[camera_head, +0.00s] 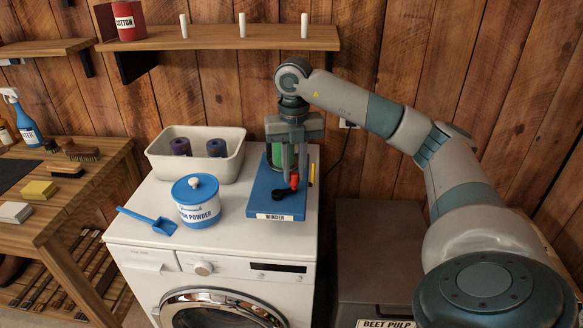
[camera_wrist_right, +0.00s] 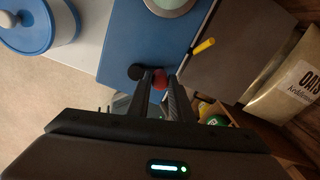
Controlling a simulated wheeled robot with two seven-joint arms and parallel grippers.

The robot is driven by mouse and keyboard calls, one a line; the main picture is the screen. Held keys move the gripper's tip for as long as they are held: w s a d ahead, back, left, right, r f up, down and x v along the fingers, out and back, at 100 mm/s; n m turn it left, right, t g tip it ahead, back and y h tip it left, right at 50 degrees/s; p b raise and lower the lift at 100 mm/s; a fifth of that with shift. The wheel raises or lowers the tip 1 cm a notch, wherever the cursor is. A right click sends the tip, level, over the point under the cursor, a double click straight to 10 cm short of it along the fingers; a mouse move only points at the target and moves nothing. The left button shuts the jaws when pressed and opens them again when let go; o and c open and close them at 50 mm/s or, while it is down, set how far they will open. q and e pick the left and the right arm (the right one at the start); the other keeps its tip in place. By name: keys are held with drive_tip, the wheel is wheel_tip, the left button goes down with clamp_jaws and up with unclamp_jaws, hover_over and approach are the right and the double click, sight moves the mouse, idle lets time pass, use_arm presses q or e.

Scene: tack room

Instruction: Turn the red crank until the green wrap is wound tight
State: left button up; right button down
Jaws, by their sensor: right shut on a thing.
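The winder (camera_head: 268,197) is a blue board with a "WINDER" label, lying on top of the white washing machine. The green wrap (camera_head: 277,155) stands on it, partly hidden behind my right gripper. The crank's red knob (camera_head: 294,181) is at the gripper's fingertips, with a black crank part (camera_head: 279,195) to its left and lower. My right gripper (camera_head: 295,178) points down and is shut on the red knob. In the right wrist view the red knob (camera_wrist_right: 159,79) sits between the two fingers, beside the black part (camera_wrist_right: 136,72). How tight the wrap is cannot be told. My left gripper is out of view.
A white bin (camera_head: 205,180) with two dark rolls stands behind left. A blue-lidded powder tub (camera_head: 196,205) and blue scoop (camera_head: 150,220) are left of the winder. A yellow stick (camera_head: 311,175) is at its right edge. A wall shelf (camera_head: 220,40) is above.

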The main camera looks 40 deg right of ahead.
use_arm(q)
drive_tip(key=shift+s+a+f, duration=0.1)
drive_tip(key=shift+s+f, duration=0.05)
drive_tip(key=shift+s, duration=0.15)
use_arm(e)
drive_tip(key=shift+s+a+m, duration=0.15)
drive_tip(key=shift+s+m, duration=0.1)
drive_tip(key=shift+m, duration=0.45)
drive_tip(key=shift+s+a+m, duration=0.1)
drive_tip(key=shift+s+m, duration=0.15)
drive_tip(key=shift+m, duration=0.45)
drive_tip(key=c, duration=1.6)
unclamp_jaws()
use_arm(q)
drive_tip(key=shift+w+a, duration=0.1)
use_arm(e)
drive_tip(key=shift+o, duration=0.2)
drive_tip(key=shift+r, duration=0.15)
